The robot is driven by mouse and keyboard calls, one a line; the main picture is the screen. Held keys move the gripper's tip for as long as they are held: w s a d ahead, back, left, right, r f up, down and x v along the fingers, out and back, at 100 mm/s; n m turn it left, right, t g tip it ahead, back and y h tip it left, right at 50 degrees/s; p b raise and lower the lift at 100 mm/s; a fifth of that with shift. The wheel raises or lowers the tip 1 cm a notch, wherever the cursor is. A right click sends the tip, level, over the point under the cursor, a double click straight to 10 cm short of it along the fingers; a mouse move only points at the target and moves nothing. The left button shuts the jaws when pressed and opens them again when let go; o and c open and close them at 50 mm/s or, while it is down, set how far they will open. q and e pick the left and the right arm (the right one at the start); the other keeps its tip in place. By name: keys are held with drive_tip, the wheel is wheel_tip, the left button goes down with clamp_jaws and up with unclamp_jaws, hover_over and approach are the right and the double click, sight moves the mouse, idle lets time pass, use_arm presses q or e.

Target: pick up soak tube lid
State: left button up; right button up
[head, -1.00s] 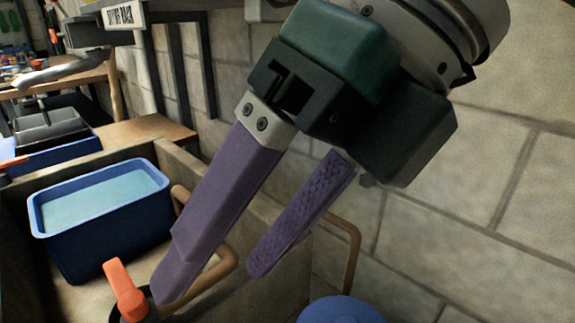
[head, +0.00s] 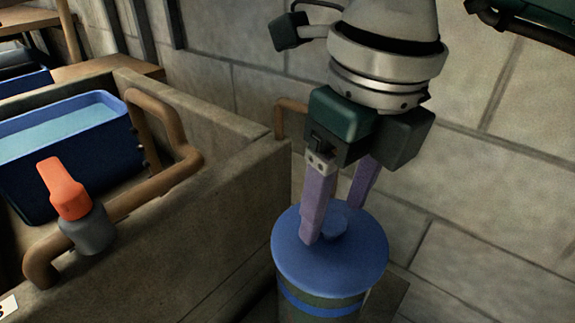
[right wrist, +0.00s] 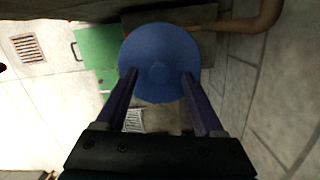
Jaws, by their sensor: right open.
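The soak tube lid (head: 345,262) is a round blue disc with a small raised knob (head: 334,221) in its middle. It sits on top of an upright tube (head: 318,313) with a blue band, at the lower middle of the head view. My right gripper (head: 335,225) is open above the lid, its purple fingers pointing down on either side of the knob. In the right wrist view the lid (right wrist: 160,50) lies beyond the fingertips (right wrist: 160,76), with the knob between and slightly past them. I cannot tell whether the fingers touch the lid.
A concrete basin (head: 215,230) with a brown pipe rail (head: 165,180) stands left of the tube. An orange-handled valve (head: 70,195) and a blue water tub (head: 70,140) are there. A block wall (head: 480,190) rises close behind on the right.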

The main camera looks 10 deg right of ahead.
drive_tip(key=shift+f, duration=0.5)
drive_tip(key=shift+w, duration=0.1)
clamp_jaws()
idle(0.4)
